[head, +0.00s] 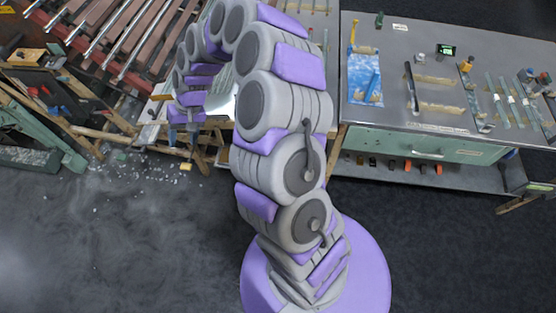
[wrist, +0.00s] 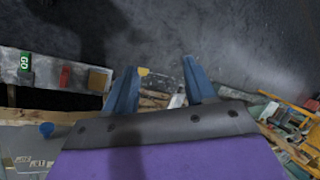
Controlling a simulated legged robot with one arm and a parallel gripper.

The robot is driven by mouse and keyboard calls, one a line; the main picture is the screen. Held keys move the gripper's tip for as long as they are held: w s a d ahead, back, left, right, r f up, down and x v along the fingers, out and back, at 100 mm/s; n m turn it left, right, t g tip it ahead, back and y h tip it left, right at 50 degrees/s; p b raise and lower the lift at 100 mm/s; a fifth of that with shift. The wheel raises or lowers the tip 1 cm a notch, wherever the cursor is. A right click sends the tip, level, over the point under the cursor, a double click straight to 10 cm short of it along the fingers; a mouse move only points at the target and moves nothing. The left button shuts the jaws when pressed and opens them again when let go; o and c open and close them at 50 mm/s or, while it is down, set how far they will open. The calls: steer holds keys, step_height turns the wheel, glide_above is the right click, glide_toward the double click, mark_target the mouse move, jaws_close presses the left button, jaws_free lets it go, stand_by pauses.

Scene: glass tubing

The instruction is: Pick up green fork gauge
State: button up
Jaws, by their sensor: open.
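In the wrist view, a small green piece marked "GO" (wrist: 24,61) lies on a grey surface near the left edge. It is the likely green fork gauge, but its fork shape is not clear. My gripper (wrist: 160,66) is open, its two blue fingers apart with nothing held between them. The green piece is well to the left of the fingers, not touching them. In the head view, my gripper (head: 183,137) hangs at the bench's front edge, left of my arm. I cannot make out the green piece there; my arm covers part of that bench.
A red piece (wrist: 64,76) and a brown block (wrist: 98,80) lie right of the green piece. A rack of tubes (head: 125,40) stands at the back left. A tool-covered bench (head: 400,120) is at right. Open floor (head: 120,240) lies in front.

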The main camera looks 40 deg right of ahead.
steer(key=w+d+f+m+h+p, duration=0.1)
steer(key=w+d+f+m+p, duration=0.25)
steer(key=d+f, duration=0.9)
steer(key=s+d+f+m+h+p, duration=0.1)
steer(key=s+d+f, duration=0.3)
steer(key=d, duration=0.2)
steer(key=s+d+f+m+h, duration=0.1)
steer(key=s+d+f+h, duration=0.1)
steer(key=s+d+f, duration=0.3)
steer(key=s+d+f+m+h+p, duration=0.1)
steer(key=s+d+f+m, duration=0.15)
steer(key=d, duration=0.55)
steer(key=shift+n, duration=0.4)
steer(key=f+b, duration=0.2)
steer(key=f, duration=0.2)
steer(key=f+b, duration=0.3)
steer(key=f, duration=0.1)
steer(key=f+b, duration=0.3)
steer(key=shift+w+a+f, duration=0.2)
steer(key=shift+w+f, duration=0.1)
steer(key=shift+f, duration=0.1)
steer(key=shift+w+f+b, duration=0.1)
steer(key=shift+f+b, duration=1.65)
steer(key=shift+f, duration=1.15)
steer(key=shift+a, duration=0.1)
steer(key=shift+c, duration=0.4)
jaws_close()
